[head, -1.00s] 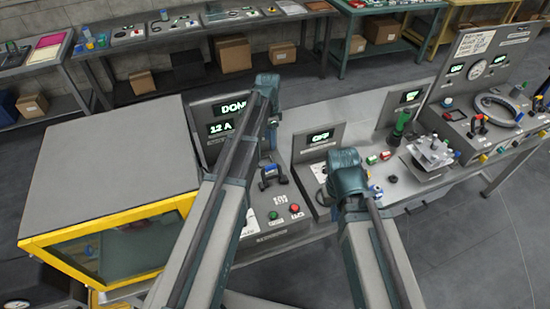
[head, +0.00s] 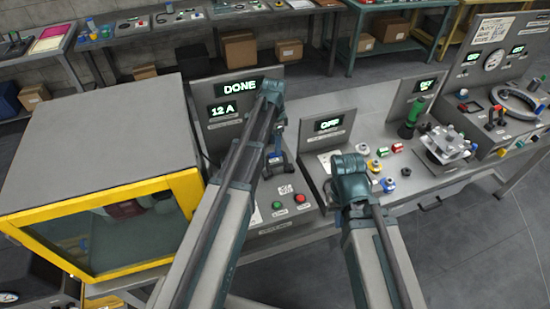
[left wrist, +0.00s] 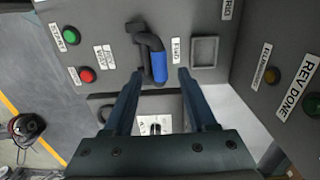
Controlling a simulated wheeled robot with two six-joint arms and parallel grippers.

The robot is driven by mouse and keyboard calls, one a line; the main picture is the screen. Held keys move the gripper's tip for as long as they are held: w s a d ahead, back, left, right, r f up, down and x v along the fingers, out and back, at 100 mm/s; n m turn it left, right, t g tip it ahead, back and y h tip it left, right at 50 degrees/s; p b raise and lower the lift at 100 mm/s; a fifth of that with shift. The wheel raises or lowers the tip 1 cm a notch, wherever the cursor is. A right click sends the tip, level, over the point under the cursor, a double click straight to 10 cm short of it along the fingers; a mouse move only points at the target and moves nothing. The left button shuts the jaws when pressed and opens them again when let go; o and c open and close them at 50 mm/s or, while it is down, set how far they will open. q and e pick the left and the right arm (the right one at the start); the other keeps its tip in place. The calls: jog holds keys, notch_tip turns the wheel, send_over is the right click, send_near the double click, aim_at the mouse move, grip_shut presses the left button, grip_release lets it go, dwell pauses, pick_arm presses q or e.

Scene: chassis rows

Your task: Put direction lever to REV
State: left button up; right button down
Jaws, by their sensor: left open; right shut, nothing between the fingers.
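The direction lever (left wrist: 158,66) is a black bent handle with a blue grip on a grey panel in the left wrist view. A small white label (left wrist: 176,50), apparently FWD, is beside it. My left gripper (left wrist: 159,75) is open, its two fingertips on either side of the blue grip, with gaps visible; I cannot tell the depth. The lever also shows in the head view (head: 277,157) beyond my left arm, where the left fingers are hard to make out. My right arm is in the head view, but its gripper is hidden.
A green button (left wrist: 71,36) and a red button (left wrist: 87,75) sit beside the lever. A REV DONE label (left wrist: 298,88) is on the adjoining panel. A yellow-framed grey cabinet (head: 95,140) stands left. The display (head: 240,89) reads DONE. A neighbouring display (head: 328,124) reads OFF.

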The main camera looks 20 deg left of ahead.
pick_arm(q)
jog(key=shift+f+b, duration=1.4)
jog(key=shift+f, duration=0.5)
grip_shut()
